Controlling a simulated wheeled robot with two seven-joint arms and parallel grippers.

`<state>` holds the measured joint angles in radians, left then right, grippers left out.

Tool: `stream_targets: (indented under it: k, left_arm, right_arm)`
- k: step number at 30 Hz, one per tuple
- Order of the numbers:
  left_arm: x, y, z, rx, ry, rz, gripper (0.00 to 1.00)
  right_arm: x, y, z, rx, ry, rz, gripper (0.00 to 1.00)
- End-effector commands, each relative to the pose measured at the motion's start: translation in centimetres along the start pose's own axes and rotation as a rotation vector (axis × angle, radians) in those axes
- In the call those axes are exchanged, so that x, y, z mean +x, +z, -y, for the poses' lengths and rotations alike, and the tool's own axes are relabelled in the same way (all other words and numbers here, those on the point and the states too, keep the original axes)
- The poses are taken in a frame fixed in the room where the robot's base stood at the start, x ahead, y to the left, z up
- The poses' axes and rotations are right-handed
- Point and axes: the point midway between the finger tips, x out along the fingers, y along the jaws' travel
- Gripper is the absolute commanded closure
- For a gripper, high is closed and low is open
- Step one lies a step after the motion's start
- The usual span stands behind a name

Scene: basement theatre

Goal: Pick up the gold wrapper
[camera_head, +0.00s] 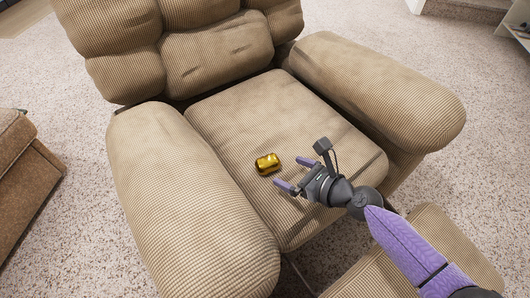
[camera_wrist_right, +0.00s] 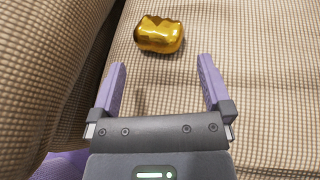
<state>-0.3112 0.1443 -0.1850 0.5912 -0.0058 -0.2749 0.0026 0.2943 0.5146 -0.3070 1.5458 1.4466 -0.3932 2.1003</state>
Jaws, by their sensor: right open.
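The gold wrapper (camera_head: 267,163) is a small, shiny, crumpled-looking piece lying on the seat cushion of a tan recliner (camera_head: 255,110). My right gripper (camera_head: 294,174) is over the seat, just to the right of and nearer than the wrapper, its purple fingers spread apart and empty. In the right wrist view the wrapper (camera_wrist_right: 159,35) lies beyond the open fingertips (camera_wrist_right: 161,62), a little left of the middle between them. It is apart from both fingers. My left gripper is not in view.
The recliner's padded left armrest (camera_head: 185,205) and right armrest (camera_head: 380,90) flank the seat, with the backrest behind. A raised footrest (camera_head: 445,235) is at the lower right. Another brown upholstered piece (camera_head: 25,185) stands at the left. The seat around the wrapper is clear.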

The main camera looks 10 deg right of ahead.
Motion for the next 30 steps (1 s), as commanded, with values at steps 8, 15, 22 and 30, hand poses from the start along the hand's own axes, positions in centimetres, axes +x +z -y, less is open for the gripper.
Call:
stream_targets:
  k: [8, 15, 22, 30]
  left_arm:
    - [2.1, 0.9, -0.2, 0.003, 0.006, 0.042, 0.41]
    - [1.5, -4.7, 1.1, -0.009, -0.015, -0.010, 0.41]
    - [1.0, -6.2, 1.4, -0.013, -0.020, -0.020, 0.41]
    - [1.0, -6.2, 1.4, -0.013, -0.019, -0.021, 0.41]
  right_arm:
    - [4.3, -0.5, -0.1, -0.003, 0.000, -0.005, 0.00]
    - [6.7, -0.4, -0.1, -0.003, -0.001, -0.005, 0.00]
    - [7.4, -0.2, -0.1, -0.004, -0.002, -0.006, 0.00]
    - [7.3, -0.1, -0.1, -0.005, -0.002, -0.005, 0.21]
